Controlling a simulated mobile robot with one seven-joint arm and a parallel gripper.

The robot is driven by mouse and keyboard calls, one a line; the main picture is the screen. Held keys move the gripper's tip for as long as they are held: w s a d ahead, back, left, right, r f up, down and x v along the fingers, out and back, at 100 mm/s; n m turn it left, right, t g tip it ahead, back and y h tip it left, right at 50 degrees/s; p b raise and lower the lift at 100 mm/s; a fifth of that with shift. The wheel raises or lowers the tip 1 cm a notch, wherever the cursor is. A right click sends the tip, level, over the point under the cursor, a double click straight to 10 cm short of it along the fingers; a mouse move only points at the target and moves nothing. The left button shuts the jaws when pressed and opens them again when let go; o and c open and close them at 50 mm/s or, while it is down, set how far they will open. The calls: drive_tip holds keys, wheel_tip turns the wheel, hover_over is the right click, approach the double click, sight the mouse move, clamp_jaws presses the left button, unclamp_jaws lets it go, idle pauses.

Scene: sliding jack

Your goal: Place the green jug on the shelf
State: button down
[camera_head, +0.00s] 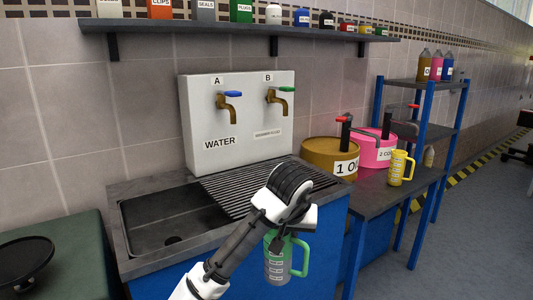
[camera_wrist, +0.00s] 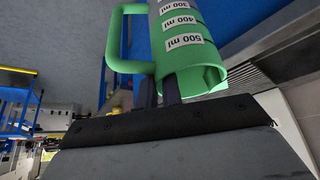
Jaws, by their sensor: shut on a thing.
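The lower part of the jug is cut off in the wrist view. A dark wall shelf (camera_head: 240,29) runs above the sink. A blue-framed shelf rack (camera_head: 428,82) stands at the right. I cannot tell which shelf is meant.
The sink (camera_head: 160,236) with its drain rack (camera_head: 262,184) is behind my arm. A yellow jug (camera_head: 400,168), a brown drum (camera_head: 322,152) and a pink drum (camera_head: 372,150) stand on the right bench. Bottles (camera_head: 436,66) stand on the rack's top; small containers line the wall shelf.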

sight(271, 258)
drive_tip(key=shift+n+y, duration=0.3)
drive_tip(key=shift+n, duration=0.3)
drive_tip(key=w+a+f, duration=0.1)
drive_tip(key=f, duration=0.2)
drive_tip(key=w+a+f, duration=0.1)
drive_tip(key=a+f, duration=0.1)
drive_tip(key=f, duration=0.2)
drive_tip(key=w+a+f, duration=0.1)
drive_tip(key=f, duration=0.3)
drive_tip(key=shift+w+a+f, duration=0.15)
drive_tip(key=shift+a, duration=0.1)
drive_tip(key=s+a+f+n, duration=0.1)
drive_tip(key=a+f, duration=0.2)
drive_tip(key=f, duration=1.1)
drive_tip(key=s+d+f, duration=0.1)
drive_tip(key=s+f, duration=0.6)
drive_tip(key=f, duration=0.4)
drive_tip(key=s+f, duration=0.6)
drive_tip(key=f, duration=0.6)
drive_tip(key=shift+s+d, duration=0.35)
